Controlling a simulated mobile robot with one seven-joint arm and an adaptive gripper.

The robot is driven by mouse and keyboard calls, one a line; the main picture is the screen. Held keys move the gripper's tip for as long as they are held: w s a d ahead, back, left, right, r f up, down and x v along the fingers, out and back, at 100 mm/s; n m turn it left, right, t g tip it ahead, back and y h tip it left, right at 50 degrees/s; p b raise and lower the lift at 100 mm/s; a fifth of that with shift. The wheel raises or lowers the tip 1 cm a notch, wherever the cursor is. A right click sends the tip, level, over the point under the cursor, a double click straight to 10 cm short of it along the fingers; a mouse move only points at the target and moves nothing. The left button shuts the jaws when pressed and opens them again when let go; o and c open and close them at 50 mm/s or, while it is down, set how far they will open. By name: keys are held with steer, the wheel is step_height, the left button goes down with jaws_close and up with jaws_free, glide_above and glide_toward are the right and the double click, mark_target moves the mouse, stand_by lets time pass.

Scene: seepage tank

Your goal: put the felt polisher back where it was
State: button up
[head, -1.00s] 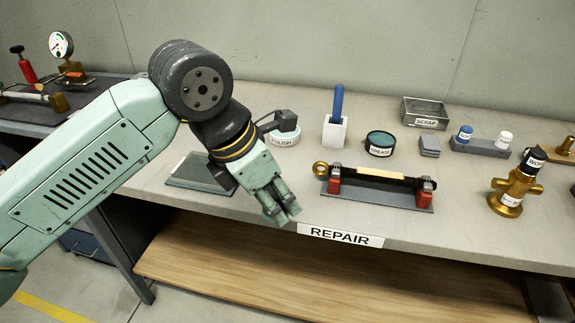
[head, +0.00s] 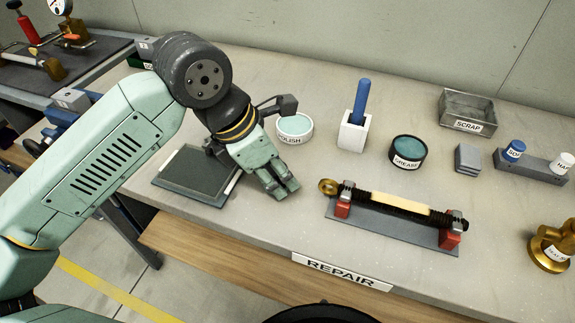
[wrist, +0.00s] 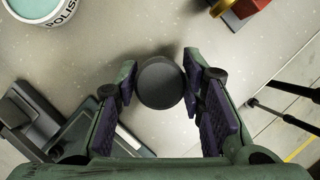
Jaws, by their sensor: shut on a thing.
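My gripper (head: 283,192) is above the front part of the bench, pointing down, in the head view. In the wrist view my gripper (wrist: 160,85) is shut on a dark, round-ended piece, which I take to be the felt polisher (wrist: 161,82). It is seen end-on between the purple finger pads. In the head view the fingers hide it. The round POLISH tin (head: 294,128) with pale teal contents stands behind my gripper; it also shows at the top left of the wrist view (wrist: 38,8).
A dark framed plate (head: 195,175) lies left of my gripper. A rod on red supports over a grey base (head: 400,226) lies to the right. Behind stand a white holder with a blue handle (head: 353,132), the GREASE tin (head: 408,155) and the SCRAP tray (head: 467,108). Bare bench lies between.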

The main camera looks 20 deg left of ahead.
steer(key=shift+d+f, duration=0.15)
steer(key=shift+f, duration=0.6)
steer(key=shift+f+b, duration=0.2)
steer(key=shift+b, duration=0.15)
steer(key=o, duration=1.1)
steer(key=shift+r, duration=0.1)
steer(key=shift+r+p, duration=0.35)
steer(key=shift+r, duration=0.05)
steer(key=b+v, duration=0.1)
steer(key=v, duration=1)
steer(key=shift+r, duration=0.25)
steer(key=shift+s, duration=0.1)
